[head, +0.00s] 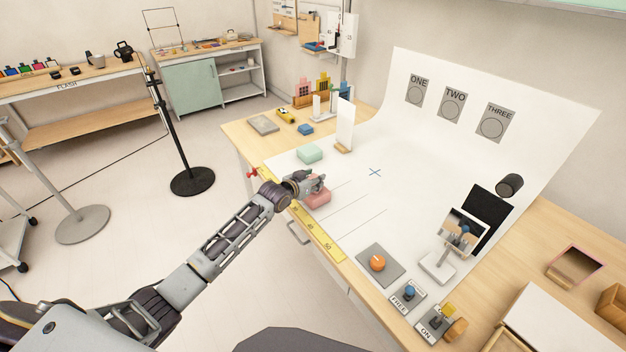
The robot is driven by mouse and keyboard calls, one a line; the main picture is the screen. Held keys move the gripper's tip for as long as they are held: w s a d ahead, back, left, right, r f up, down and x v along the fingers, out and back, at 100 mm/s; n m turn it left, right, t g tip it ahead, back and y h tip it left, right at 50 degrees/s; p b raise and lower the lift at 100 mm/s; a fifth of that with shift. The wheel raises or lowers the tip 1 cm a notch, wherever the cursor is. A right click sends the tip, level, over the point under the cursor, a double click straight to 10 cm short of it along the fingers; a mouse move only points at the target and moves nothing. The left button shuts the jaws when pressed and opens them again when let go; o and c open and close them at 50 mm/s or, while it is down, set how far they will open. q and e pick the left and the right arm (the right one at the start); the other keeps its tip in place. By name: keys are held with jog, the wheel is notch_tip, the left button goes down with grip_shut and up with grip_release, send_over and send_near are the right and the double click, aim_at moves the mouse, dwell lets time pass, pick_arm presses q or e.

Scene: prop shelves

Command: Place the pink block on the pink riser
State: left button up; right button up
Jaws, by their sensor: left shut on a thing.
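The pink riser (318,200) sits on the white sheet near the table's front edge, partly covered by my left gripper. My left gripper (318,183) is right above the riser and is shut on the pink block, which is mostly hidden by the fingers and hard to tell apart from the riser. I cannot tell whether the block touches the riser. My right gripper is not in view.
A mint riser (309,153) stands just behind. A white upright panel (345,125) is beyond it. An orange knob on a grey plate (378,263) and a small mirror stand (438,264) are to the right. The sheet's middle, around a blue cross (375,172), is clear.

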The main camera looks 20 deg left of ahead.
pick_arm(q)
jog(key=o, duration=1.1)
jog(key=shift+r, duration=0.1)
jog(key=shift+v, duration=6)
